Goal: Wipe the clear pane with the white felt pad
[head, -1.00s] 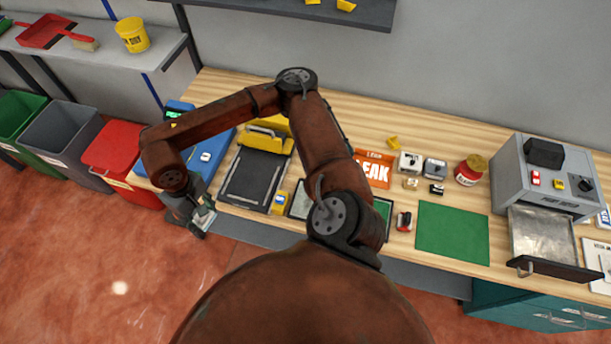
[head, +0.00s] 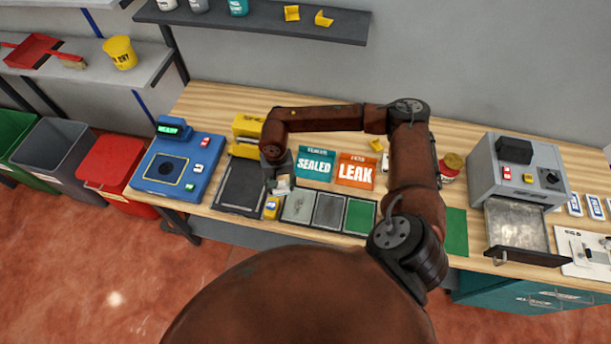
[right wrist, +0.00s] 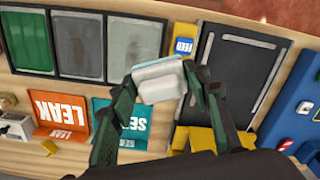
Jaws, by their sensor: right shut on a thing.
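My right gripper (head: 279,182) is shut on a pale white block, which looks like the white felt pad (right wrist: 160,80). In the right wrist view the pad sits between the two dark fingertips. It is over the bench near a row of three framed panels. The nearest panel (head: 298,206) is light grey with smudges and may be the clear pane; I cannot tell for sure. The gap between pad and panel is hard to judge, but the pad appears beside the panel, not on it. My left gripper is not in view.
A dark grey panel (head: 329,211) and green panel (head: 361,216) adjoin the light one.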

